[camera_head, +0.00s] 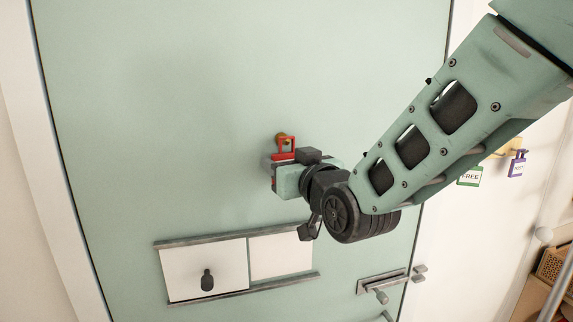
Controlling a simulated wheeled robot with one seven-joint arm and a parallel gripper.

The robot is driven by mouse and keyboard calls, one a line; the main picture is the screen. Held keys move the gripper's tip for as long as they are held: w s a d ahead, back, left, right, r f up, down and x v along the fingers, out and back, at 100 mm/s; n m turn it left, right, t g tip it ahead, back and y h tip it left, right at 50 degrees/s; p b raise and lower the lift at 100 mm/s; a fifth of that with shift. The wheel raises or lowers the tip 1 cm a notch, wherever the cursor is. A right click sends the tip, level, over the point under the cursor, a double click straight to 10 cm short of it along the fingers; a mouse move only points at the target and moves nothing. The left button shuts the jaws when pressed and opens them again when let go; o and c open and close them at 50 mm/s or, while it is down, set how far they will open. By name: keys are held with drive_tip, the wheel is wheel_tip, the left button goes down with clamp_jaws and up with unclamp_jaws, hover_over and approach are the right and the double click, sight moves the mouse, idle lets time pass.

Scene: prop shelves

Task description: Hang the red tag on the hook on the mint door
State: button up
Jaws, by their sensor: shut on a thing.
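The mint door (150,110) fills most of the head view. A small brass-coloured hook (281,137) shows on it near the middle. The red tag (287,143) is at my gripper, and its open loop frame stands up right at the hook. I cannot tell whether the loop is around the hook or only in front of it. My gripper (276,172) is shut on the red tag, close to the door. The gripper body hides the lower part of the tag.
A sliding panel (273,260) in a grey rail sits low on the door, with a dark knob (207,279). A door latch (381,284) is at lower right. A green-framed FREE tag (470,177) and a purple tag (517,165) hang on the right wall.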

idle(0.3)
drive_tip(key=o, duration=1)
drive_tip(key=b+v, duration=0.8)
drive_tip(key=v, duration=0.9)
drive_tip(key=s+a+f+n+g+h+b, duration=0.15)
drive_tip(key=s+f+g, duration=0.3)
drive_tip(key=f, duration=0.65)
drive_tip(key=s+f+n+g+h+b, duration=0.1)
drive_tip(key=s+f+g+b, duration=0.2)
drive_tip(key=f+g, duration=0.55)
drive_tip(key=s+d+f+g+h, duration=0.1)
drive_tip(key=s+d+f, duration=0.1)
drive_tip(key=s+f, duration=0.1)
drive_tip(key=s+d+f+g+h+b, duration=0.1)
drive_tip(key=s+d+f+h, duration=0.1)
drive_tip(key=f, duration=0.3)
drive_tip(key=s+d+f+g+h+b, duration=0.1)
drive_tip(key=s+d+f, duration=0.3)
drive_tip(key=shift+h, duration=0.35)
